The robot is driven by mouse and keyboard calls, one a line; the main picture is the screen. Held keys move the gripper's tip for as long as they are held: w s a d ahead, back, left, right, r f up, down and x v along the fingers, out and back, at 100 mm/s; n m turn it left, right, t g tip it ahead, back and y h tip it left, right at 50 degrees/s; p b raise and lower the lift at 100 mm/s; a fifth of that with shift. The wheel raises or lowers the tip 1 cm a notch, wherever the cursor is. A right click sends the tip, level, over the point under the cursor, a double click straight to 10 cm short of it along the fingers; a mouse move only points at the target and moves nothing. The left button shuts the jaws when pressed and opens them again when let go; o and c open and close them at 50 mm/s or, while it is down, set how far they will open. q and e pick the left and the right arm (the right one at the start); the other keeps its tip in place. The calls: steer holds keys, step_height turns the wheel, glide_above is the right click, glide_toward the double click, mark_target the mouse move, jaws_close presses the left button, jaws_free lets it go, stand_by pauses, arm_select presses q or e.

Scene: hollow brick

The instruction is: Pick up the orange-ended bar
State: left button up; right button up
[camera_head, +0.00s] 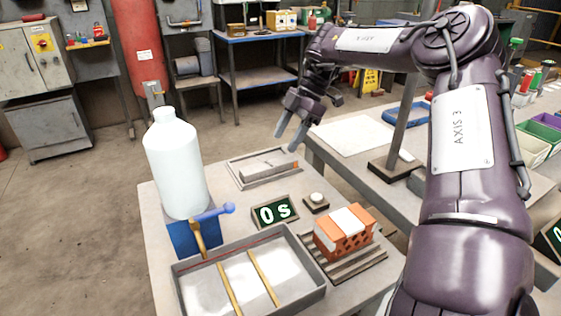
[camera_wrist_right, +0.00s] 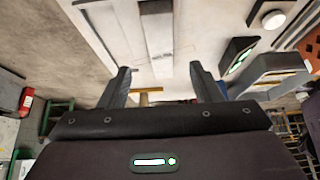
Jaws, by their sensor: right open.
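The orange-ended bar (camera_head: 268,169) is pale grey with an orange right end. It lies in a shallow grey tray (camera_head: 236,175) at the back of the near table in the head view. My right gripper (camera_head: 287,139) is above and behind the tray, fingers apart and pointing down, with nothing between them. In the right wrist view the bar (camera_wrist_right: 157,30) runs down from the top edge, ahead of the open right gripper (camera_wrist_right: 160,71); its orange end is not visible there. My left gripper is not in view.
A white bottle (camera_head: 174,165) stands on a blue block (camera_head: 192,238) at left. A timer sign (camera_head: 274,212), a round button (camera_head: 316,199) and an orange-and-white hollow brick (camera_head: 344,231) are nearer. A divided tray (camera_head: 296,297) fills the front. A post rises behind at right.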

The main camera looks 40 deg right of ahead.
mark_target(269, 164)
steer(key=x, duration=0.4)
steer(key=b+x, duration=0.1)
steer(key=x, duration=0.3)
steer(key=shift+a+r, duration=0.3)
steer(key=shift+a, duration=0.05)
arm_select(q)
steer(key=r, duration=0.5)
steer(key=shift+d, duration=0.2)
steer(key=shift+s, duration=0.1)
arm_select(e)
steer(key=c, duration=1.2)
steer(key=shift+r, duration=0.1)
steer(key=shift+c, duration=0.3)
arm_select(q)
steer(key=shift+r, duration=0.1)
arm_select(e)
steer(key=shift+r, duration=0.15)
